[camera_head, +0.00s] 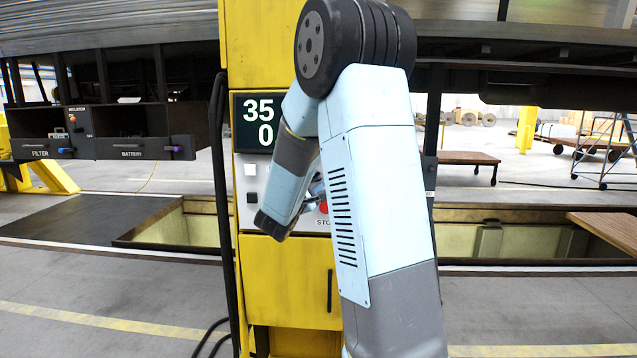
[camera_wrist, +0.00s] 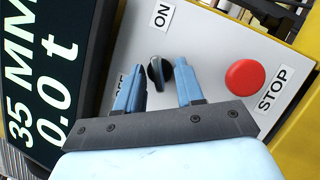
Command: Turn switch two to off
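No number is readable at the switch. My gripper (camera_wrist: 158,84) is open, one finger on each side of the switch. A gap shows on the left; the right finger is very close, and I cannot tell whether it touches. In the head view my arm hides the switch and most of my gripper (camera_head: 316,190).
A red STOP button (camera_wrist: 245,76) is right of my fingers; it also shows partly in the head view (camera_head: 324,207). A dark display (camera_head: 258,122) reads 35 and 0 on the yellow cabinet (camera_head: 285,275). A black cable (camera_head: 220,190) hangs along the cabinet's left side.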

